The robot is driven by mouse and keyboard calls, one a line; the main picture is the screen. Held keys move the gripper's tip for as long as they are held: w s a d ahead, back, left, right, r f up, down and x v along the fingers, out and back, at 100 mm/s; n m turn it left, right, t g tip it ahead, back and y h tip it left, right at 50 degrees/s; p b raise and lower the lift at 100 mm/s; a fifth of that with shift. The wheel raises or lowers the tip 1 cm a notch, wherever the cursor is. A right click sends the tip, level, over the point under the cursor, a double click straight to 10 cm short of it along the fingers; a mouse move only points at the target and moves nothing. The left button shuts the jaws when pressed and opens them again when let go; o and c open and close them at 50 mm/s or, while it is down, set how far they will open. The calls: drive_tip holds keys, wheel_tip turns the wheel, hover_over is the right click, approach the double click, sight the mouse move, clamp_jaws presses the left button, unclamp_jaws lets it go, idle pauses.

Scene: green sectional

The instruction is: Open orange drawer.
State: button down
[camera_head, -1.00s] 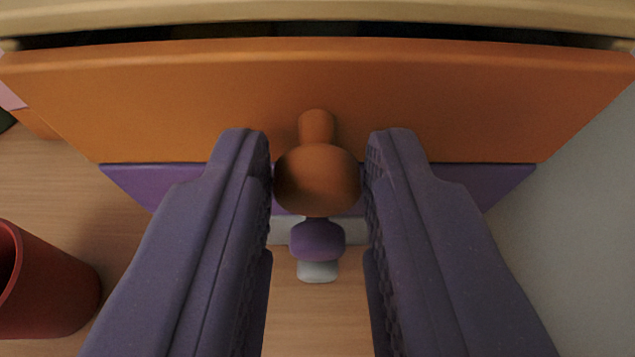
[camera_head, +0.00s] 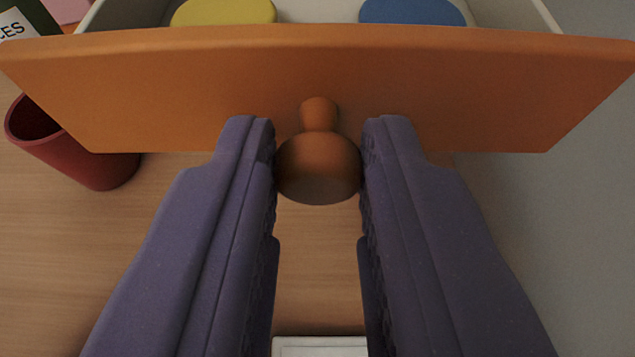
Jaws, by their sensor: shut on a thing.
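The orange drawer's front (camera_head: 200,85) spans the upper part of the view. Its round orange knob (camera_head: 318,168) sticks out at the middle. My gripper (camera_head: 318,160) has its two purple fingers shut on the knob, one on each side. The drawer stands open. Above the front's top edge I see its pale inside (camera_head: 315,11), with a yellow item (camera_head: 223,12) at the left and a blue item (camera_head: 412,12) at the right. The far part of the drawer is out of the frame.
A red cup (camera_head: 100,160) stands on the wooden surface (camera_head: 60,260) at the left, partly behind the drawer front. A dark box with lettering (camera_head: 20,22) is at the upper left. A grey surface (camera_head: 560,220) lies at the right. A pale object (camera_head: 320,346) shows at the bottom edge.

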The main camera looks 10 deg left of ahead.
drive_tip(key=c, duration=1)
unclamp_jaws()
drive_tip(key=p+v, duration=0.2)
drive_tip(key=v, duration=0.5)
drive_tip(key=shift+s+d+r+p, duration=0.15)
drive_tip(key=shift+s+p, duration=0.15)
drive_tip(key=shift+s, duration=0.05)
